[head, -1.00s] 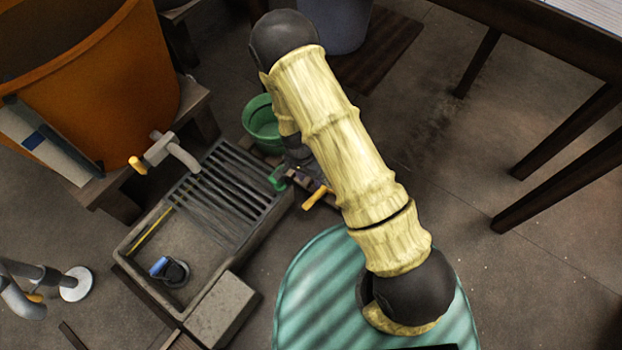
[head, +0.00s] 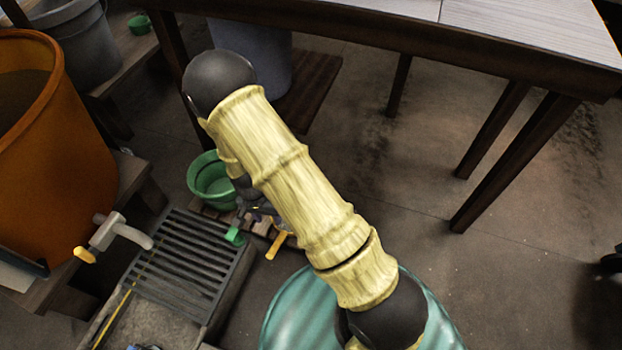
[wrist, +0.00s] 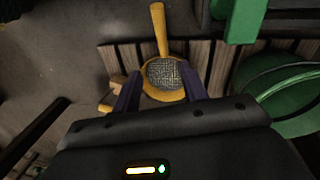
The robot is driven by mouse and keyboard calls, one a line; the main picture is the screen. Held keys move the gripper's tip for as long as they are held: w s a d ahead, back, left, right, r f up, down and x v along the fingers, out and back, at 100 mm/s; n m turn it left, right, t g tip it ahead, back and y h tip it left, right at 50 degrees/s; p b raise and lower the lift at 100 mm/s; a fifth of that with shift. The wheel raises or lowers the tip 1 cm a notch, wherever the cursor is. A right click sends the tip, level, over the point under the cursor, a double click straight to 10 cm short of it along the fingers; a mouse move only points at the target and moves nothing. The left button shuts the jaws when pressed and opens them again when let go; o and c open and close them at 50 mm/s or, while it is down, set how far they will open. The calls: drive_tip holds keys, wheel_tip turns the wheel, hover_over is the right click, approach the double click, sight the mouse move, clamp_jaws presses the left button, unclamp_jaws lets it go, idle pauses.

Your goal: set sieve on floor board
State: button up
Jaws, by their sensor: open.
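The sieve (wrist: 164,74), a yellow ring with grey mesh, shows in the wrist view between the two dark fingers of my gripper (wrist: 161,90). The fingers are apart, one on each side of the ring. Its handle points away, past the edge of the slatted wooden floor board (wrist: 205,62). The sieve lies over the board; I cannot tell whether it touches it. In the head view a yellow handle (head: 276,245) sticks out beside my gripper (head: 250,212), which my arm partly hides. The board (head: 203,207) shows there only in part.
A green basin (head: 210,180) stands on the board, also at right in the wrist view (wrist: 290,90). A grated stone sink (head: 185,268) and an orange tub (head: 65,150) are left.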

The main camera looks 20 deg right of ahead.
drive_tip(key=d+r+n+t+y, duration=0.1)
drive_tip(key=d+r+n, duration=0.35)
drive_tip(key=r, duration=1.05)
drive_tip(key=s+d+r+n+t, duration=0.1)
drive_tip(key=s+d+r+t, duration=0.1)
drive_tip(key=s+d+r, duration=0.6)
wheel_tip(320, 180, up, 3)
drive_tip(key=shift+r, duration=0.1)
drive_tip(key=shift+n, duration=0.25)
wheel_tip(320, 180, up, 54)
drive_tip(key=p, duration=5.3)
drive_tip(key=shift+p, duration=0.4)
